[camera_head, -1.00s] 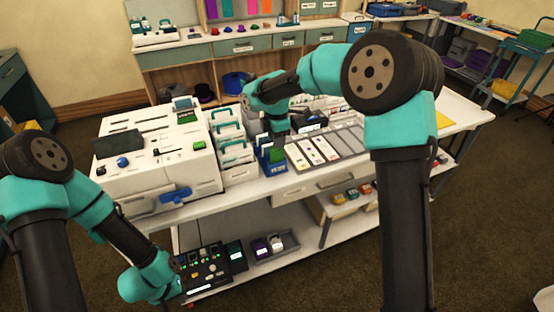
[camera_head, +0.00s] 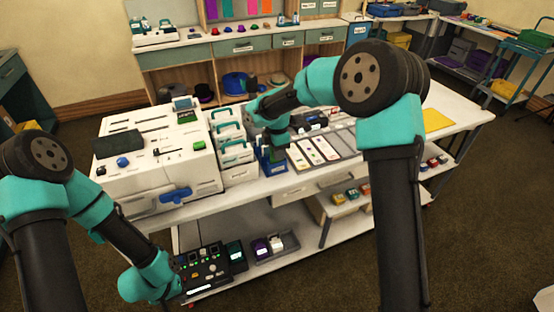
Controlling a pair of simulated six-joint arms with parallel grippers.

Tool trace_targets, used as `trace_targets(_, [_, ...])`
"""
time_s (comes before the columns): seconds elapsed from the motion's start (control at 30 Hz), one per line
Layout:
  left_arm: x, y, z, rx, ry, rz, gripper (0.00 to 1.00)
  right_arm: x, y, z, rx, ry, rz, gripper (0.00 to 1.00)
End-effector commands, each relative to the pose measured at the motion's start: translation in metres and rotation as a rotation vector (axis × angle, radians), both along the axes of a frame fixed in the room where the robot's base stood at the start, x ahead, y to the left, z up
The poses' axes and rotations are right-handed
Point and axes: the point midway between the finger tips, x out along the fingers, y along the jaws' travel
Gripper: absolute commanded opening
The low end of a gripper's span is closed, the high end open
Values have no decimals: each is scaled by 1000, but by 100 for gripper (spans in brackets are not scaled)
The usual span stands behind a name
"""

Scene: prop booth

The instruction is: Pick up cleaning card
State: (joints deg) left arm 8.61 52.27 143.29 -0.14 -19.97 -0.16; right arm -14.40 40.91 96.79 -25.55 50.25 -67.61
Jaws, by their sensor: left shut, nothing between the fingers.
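I cannot single out a cleaning card by its label. A small blue holder (camera_head: 272,165) stands at the table's front edge, right of the white racks, with what look like upright cards in it. White card strips (camera_head: 313,151) lie in a grey tray to its right. My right gripper (camera_head: 273,146) is low over the blue holder, pointing down; its fingertips are too small and hidden to tell open from shut. My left gripper (camera_head: 166,284) is low at the lower left, in front of the bottom shelf, shut and empty, mostly hidden by its teal wrist.
A large white machine (camera_head: 158,160) fills the table's left side. White racks with teal handles (camera_head: 231,135) stand between it and the holder. A black button panel (camera_head: 204,269) is near my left wrist. A yellow sheet (camera_head: 437,119) lies at the right; bare tabletop surrounds it.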

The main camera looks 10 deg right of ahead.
Motion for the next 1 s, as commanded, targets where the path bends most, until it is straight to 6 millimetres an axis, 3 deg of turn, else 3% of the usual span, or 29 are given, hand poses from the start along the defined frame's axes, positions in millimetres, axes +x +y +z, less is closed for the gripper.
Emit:
trace_targets(0.27, [0, 0, 0, 0, 0, 0, 0, 0, 0, 0, 0, 0, 0, 35])
trace_targets(0.63, [0, 0, 0, 0, 0, 0, 0, 0, 0, 1, 0, 0, 0, 1])
trace_targets(1.0, [0, 0, 0, 0, 0, 0, 0, 0, 0, 2, 0, 0, 0, 0])
